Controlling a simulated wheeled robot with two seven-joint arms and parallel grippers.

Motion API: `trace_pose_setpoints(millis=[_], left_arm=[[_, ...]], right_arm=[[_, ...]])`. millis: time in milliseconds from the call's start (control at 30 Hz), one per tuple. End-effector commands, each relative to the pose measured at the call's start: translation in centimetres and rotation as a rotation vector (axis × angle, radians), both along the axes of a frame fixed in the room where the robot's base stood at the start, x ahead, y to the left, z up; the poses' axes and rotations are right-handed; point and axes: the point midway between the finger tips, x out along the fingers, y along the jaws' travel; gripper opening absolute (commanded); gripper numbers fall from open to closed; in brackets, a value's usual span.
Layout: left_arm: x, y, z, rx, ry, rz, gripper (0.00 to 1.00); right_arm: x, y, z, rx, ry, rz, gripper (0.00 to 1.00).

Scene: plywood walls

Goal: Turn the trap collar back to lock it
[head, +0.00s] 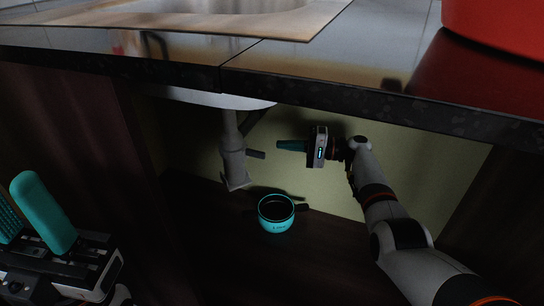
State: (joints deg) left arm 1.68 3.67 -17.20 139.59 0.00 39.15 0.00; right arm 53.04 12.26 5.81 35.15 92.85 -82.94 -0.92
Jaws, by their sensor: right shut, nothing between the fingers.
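The grey drain trap (232,158) hangs under the sink basin inside the cabinet. Its collar has a short dark grey lever (256,154) that sticks out to the right. My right gripper (280,145) is right of the trap with its teal fingers shut and empty, pointing left. In the picture a small gap shows between its fingertips and the lever; whether they touch in depth I cannot tell. My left gripper (14,190) is at the lower left, far from the trap, with its teal fingers apart and empty.
A teal bowl (276,226) stands on the dark cabinet floor below and right of the trap. The counter edge (330,100) runs above my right arm. A red object (500,25) sits on the counter at the upper right. A dark cabinet panel (70,150) stands at left.

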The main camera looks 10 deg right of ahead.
Motion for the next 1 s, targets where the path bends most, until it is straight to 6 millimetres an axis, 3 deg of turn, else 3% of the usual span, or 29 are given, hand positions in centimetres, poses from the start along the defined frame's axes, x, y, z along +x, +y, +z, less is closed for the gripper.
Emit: trace_pose_setpoints(millis=[133,500,1000], left_arm=[[-0.2,-0.1,0.3,0.002,-0.034,0.002,0.40],[-0.1,-0.1,0.3,0.001,-0.019,0.002,0.40],[-0.1,-0.1,0.3,0.002,-0.020,0.001,0.40]], right_arm=[[0.9,3.0,-0.3,-0.001,-0.001,0.001,0.00],[-1.8,4.5,-0.2,-0.003,0.000,-0.001,0.00],[-2.3,4.8,-0.1,-0.002,0.001,-0.001,0.00]])
